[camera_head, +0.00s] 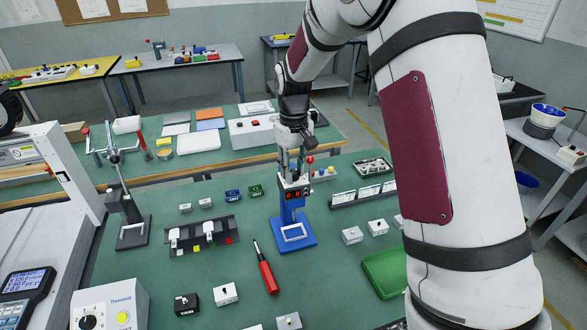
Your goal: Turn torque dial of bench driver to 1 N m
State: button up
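A blue bench device (284,228), which looks like the bench driver, stands on the green table in the middle of the view. It has a flat base with a light rectangular frame and an upright head. The head has a dark panel with small red marks (294,194), and a red knob (310,160) shows at its upper right. I cannot make out a torque dial or its setting. My gripper (292,168) points down right at the top of this device. The fingers overlap it, so contact and opening are unclear.
A red-handled screwdriver (267,277) lies in front of the device. A black rack (203,236) and a grey stand (131,228) are to the left. A green tray (386,273) is at right, partly behind my arm. Small switch boxes (225,294) sit near the front.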

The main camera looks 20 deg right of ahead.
jog(key=shift+o, duration=1.1)
notch_tip(320, 180, up, 12)
